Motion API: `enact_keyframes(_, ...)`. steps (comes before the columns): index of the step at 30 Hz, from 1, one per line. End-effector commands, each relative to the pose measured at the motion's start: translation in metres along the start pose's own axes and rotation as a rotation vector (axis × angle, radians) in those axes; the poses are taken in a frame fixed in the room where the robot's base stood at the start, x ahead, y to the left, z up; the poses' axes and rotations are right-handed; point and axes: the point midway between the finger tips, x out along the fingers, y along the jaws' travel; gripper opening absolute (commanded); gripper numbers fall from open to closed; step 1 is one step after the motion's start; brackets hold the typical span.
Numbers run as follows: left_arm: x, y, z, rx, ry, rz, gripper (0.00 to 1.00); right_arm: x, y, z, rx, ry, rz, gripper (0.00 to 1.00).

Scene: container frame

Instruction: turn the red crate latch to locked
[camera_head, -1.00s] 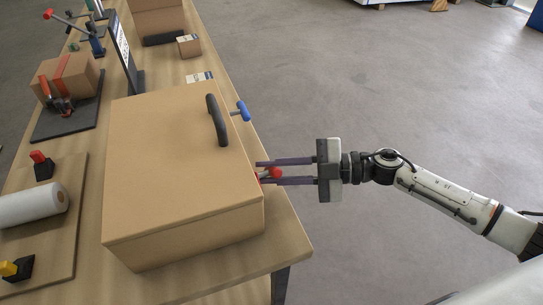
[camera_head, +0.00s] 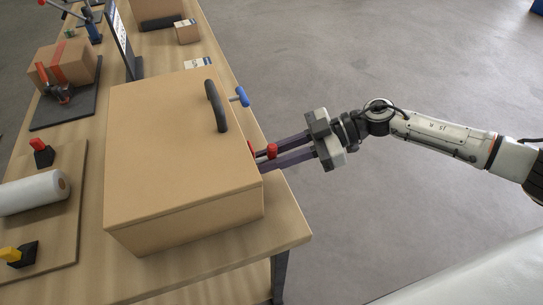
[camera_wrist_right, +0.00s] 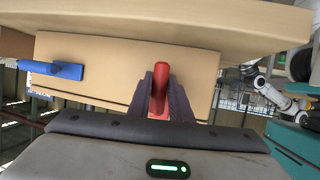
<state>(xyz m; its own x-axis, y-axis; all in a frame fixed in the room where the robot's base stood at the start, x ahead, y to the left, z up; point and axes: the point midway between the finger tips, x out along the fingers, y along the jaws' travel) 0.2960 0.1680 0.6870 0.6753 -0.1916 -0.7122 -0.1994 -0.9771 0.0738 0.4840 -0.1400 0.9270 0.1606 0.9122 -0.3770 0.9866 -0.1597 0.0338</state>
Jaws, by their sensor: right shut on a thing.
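The crate (camera_head: 175,150) is a closed tan box on the wooden table, with a black handle (camera_head: 216,105) on its lid. The red latch (camera_head: 271,151) is on its right side wall, partly hidden by the fingers in the head view. My right gripper (camera_head: 264,158) reaches in from the right and is shut on the red latch. In the right wrist view the red latch (camera_wrist_right: 160,88) stands between the two dark fingers. A blue latch (camera_head: 242,96) sits farther along the same wall and also shows in the wrist view (camera_wrist_right: 68,70). My left gripper is not in view.
A white roll (camera_head: 32,194), a red-topped clamp (camera_head: 40,152) and a yellow-topped one (camera_head: 14,256) are left of the crate. Small boxes (camera_head: 187,31) stand at the back. The floor (camera_head: 400,60) right of the table is clear.

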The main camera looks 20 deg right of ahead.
Motion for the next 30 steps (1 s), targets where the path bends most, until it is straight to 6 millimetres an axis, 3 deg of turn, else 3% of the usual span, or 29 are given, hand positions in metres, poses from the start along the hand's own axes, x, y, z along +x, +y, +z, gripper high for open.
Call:
enact_keyframes(19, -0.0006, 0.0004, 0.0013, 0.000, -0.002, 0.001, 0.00, -0.0009, 0.0039, -0.0040, 0.047, -0.002, -0.008, 0.00)
enact_keyframes(20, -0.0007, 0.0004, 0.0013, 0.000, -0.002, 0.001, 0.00, -0.0009, 0.0039, -0.0041, 0.047, -0.002, -0.008, 0.22)
enact_keyframes(22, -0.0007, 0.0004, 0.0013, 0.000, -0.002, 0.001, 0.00, -0.0009, 0.0036, -0.0040, 0.046, -0.002, -0.009, 0.33)
enact_keyframes(30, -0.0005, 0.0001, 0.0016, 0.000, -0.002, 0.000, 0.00, -0.0004, 0.0015, -0.0017, 0.046, -0.006, -0.014, 0.36)
